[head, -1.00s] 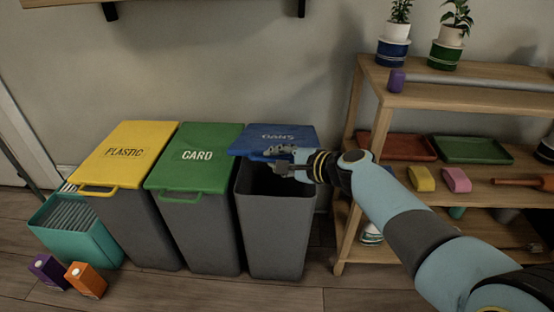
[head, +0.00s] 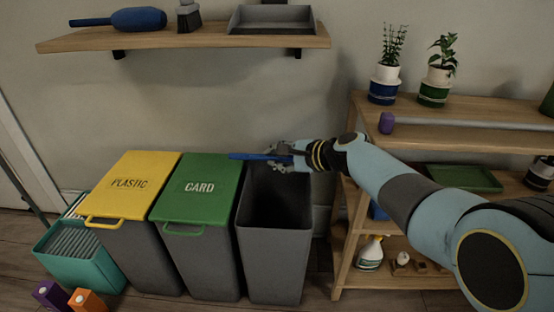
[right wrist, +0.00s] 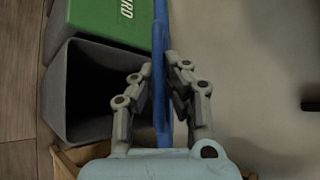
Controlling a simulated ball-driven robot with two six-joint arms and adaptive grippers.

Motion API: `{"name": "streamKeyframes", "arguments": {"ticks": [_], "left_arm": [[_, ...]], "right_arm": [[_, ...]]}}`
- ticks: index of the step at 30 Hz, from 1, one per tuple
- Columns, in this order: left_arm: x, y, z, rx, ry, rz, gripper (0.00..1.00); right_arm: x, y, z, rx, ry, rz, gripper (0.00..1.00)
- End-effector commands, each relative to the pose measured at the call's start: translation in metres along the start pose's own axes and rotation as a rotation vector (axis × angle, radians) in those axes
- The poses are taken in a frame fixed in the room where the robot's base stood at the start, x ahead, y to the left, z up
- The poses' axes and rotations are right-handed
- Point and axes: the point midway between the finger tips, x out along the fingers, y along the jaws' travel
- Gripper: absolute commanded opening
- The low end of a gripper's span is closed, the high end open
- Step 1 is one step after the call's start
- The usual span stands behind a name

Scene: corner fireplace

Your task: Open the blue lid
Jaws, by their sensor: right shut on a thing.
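The blue lid (head: 258,156) belongs to the rightmost of three grey bins. It is raised and seen nearly edge-on in the head view, and the dark inside of its bin (head: 273,245) shows below it. My right gripper (head: 286,157) is at the lid and shut on it. In the right wrist view the blue lid (right wrist: 160,60) is a thin upright strip between the two fingers (right wrist: 160,85), with the open bin (right wrist: 85,95) to its left. My left gripper is in neither view.
The bins with the green card lid (head: 199,190) and yellow plastic lid (head: 128,185) stand closed at left. A wooden shelf unit (head: 440,103) with plants stands close on the right. A wall shelf (head: 190,38) hangs above. A teal crate (head: 80,250) stands far left.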

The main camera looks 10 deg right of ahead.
Motion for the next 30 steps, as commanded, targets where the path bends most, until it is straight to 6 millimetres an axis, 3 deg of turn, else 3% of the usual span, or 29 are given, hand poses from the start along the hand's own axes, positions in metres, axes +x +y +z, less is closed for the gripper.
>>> {"name": "streamKeyframes", "arguments": {"ticks": [4, 5, 10, 22, 30], "left_arm": [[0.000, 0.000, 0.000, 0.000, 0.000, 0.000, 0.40], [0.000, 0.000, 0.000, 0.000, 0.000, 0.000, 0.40], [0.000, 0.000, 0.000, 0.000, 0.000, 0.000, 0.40], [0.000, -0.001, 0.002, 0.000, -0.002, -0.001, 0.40], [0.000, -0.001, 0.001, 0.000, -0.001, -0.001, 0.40]], "right_arm": [[0.000, -0.001, -0.001, -0.003, 0.001, 0.000, 0.00], [0.000, -0.001, -0.001, -0.003, 0.001, 0.000, 0.11], [0.000, -0.001, 0.000, -0.002, 0.000, -0.001, 0.33], [-0.005, -0.001, 0.000, -0.003, 0.000, -0.003, 0.34], [-0.042, 0.001, -0.001, -0.004, 0.002, -0.002, 0.34]]}}
